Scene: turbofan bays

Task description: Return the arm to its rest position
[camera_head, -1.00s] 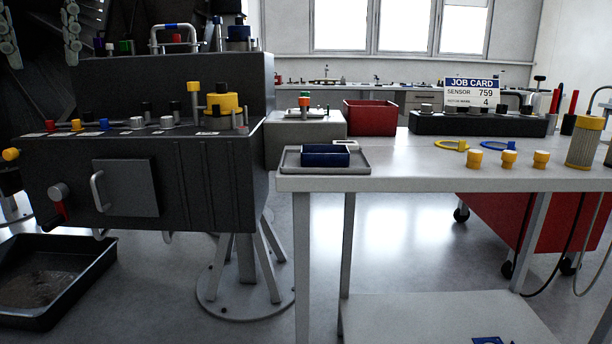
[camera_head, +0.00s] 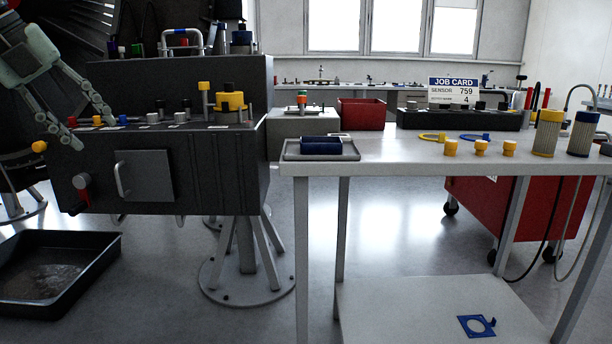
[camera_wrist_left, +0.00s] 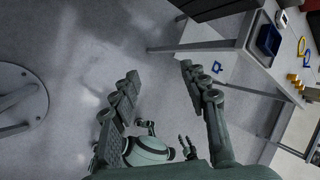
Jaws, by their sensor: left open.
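My left gripper (camera_head: 91,133) is at the upper left of the head view, its pale green arm coming in from the left edge. Its two fingers are spread apart, with nothing between them. They point down in front of the dark grey engine housing (camera_head: 215,170), near its row of coloured caps; I cannot tell whether they touch. In the left wrist view the same gripper (camera_wrist_left: 158,85) is open and empty, with bare floor behind its fingers.
A grey table (camera_head: 400,158) stands right of the housing. It carries a blue bin (camera_head: 321,146) on a tray, several yellow caps (camera_head: 480,148) and filters. A red bin (camera_head: 361,114) is behind. A black drip pan (camera_head: 100,262) lies on the floor at left.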

